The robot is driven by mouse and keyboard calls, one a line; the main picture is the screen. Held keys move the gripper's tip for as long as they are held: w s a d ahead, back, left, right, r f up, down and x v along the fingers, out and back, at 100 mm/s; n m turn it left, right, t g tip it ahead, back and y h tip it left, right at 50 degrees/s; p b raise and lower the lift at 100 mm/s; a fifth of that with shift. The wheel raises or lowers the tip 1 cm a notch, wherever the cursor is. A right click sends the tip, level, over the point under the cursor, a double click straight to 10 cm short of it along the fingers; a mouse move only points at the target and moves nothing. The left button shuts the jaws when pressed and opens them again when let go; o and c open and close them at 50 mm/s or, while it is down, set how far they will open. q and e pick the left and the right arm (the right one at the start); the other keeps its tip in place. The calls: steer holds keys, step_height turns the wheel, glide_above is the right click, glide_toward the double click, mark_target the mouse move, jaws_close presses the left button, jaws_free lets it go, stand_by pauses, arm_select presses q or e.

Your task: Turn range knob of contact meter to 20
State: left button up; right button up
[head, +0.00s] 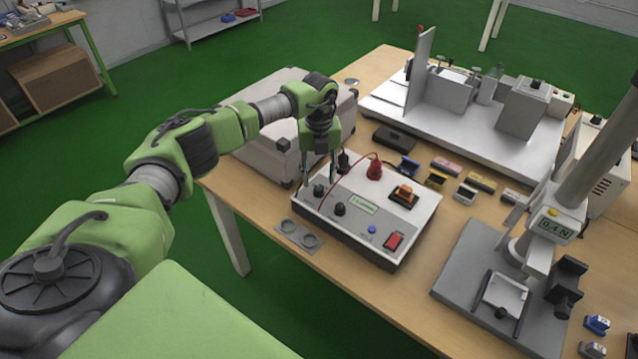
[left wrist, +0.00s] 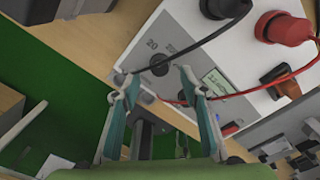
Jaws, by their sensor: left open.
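The contact meter (head: 390,220) is a white box with a grey front panel, a small green display (head: 363,204) and two dark knobs. The left-hand knob (head: 318,190) sits below my left gripper (head: 319,182). The other knob (head: 339,209) is nearer the front edge. In the left wrist view a dark knob (left wrist: 160,66) lies just beyond and between the open fingertips of my left gripper (left wrist: 156,80), with "20" printed beside it. The fingers hold nothing; whether they touch the knob cannot be told. The knob's pointer is not readable. My right gripper is not in view.
A red plug (head: 375,169) and black plug (head: 343,161) with cables stand on the meter close to the gripper. A grey case (head: 270,150) is behind the arm. A force gauge stand (head: 470,265) is at the right. A plate with two rings (head: 299,235) lies in front.

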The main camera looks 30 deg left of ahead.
mark_target(319, 187)
arm_select(q)
step_height(319, 187, up, 8)
stand_by(0.6)
